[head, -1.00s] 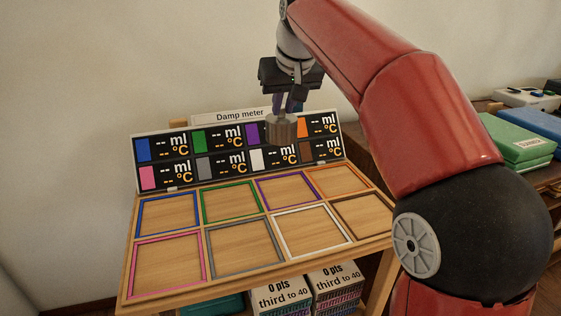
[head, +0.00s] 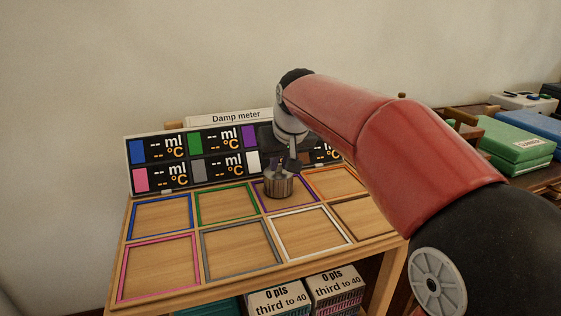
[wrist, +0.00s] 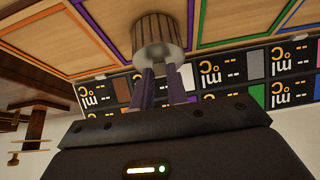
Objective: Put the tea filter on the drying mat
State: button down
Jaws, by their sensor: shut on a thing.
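A small ribbed, grey-brown cylinder, seemingly the tea filter (head: 279,186), is at the purple-framed square (head: 306,201) of the damp meter board. It appears upright; I cannot tell whether it touches the board. It also shows in the wrist view (wrist: 158,32), held at the ends of two purple-grey fingers. My gripper (wrist: 160,70) is shut on it. In the head view my gripper is above the cylinder, partly hidden by my arm. I cannot make out a drying mat in either view.
The wooden board (head: 189,281) has several colour-framed squares, otherwise bare. A display panel (head: 165,147) stands behind them. Boxes (head: 277,302) sit below the board. A side table at right holds green books (head: 513,143).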

jog(key=shift+f, duration=0.15)
jog(key=c, duration=1.4)
grip_release()
